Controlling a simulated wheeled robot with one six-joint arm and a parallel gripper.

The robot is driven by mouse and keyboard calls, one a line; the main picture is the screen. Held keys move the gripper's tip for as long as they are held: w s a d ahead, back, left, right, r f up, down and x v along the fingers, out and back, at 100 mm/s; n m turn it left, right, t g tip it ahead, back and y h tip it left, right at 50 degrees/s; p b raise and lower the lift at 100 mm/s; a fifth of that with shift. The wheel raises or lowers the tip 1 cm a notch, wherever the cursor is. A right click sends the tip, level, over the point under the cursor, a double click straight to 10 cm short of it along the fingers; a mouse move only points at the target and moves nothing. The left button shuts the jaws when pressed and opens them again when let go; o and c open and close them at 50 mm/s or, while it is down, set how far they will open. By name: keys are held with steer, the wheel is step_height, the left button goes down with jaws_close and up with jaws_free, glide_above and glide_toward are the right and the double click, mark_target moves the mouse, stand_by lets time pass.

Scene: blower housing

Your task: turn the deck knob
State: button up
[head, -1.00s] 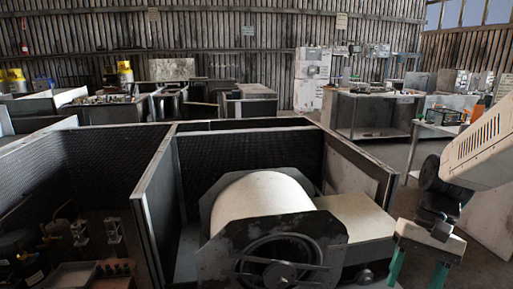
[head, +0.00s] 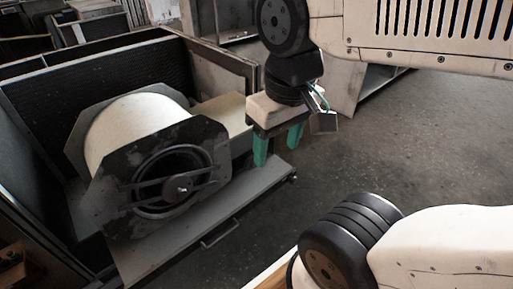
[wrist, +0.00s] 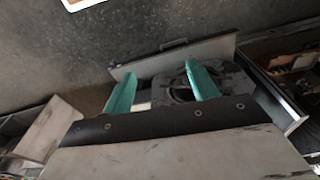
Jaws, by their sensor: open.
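The blower housing (head: 150,165) is a pale drum between dark end plates, with a round opening crossed by bars and a hub at its front. It sits on a grey deck (head: 215,215). A small dark knob-like part (head: 292,178) is at the deck's right end; I cannot tell for sure that it is the deck knob. My gripper (head: 278,148) points down with green fingers apart and empty, above and behind the deck's right end. In the wrist view, the fingers show over the deck (wrist: 210,50) and the round opening (wrist: 180,92).
Dark panel walls (head: 100,75) enclose the housing behind and at left. A handle (head: 220,234) sticks out from the deck's front edge. A bench (head: 220,20) stands at the back. The floor (head: 430,130) to the right is clear.

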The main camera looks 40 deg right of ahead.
steer(key=w+d+f+m+g+y, duration=0.55)
steer(key=w+d+f+m, duration=0.35)
steer(key=f, duration=0.4)
steer(key=m+t+h, duration=0.4)
steer(key=m+t, duration=1.8)
steer(key=m, duration=0.5)
glide_toward(295, 181)
steer(key=w, duration=0.6)
steer(key=w+a, duration=0.1)
steer(key=w, duration=0.2)
steer(key=shift+w+a+r, duration=0.1)
steer(key=shift+w+r, duration=0.1)
steer(key=shift+r, duration=0.1)
steer(key=c, duration=1)
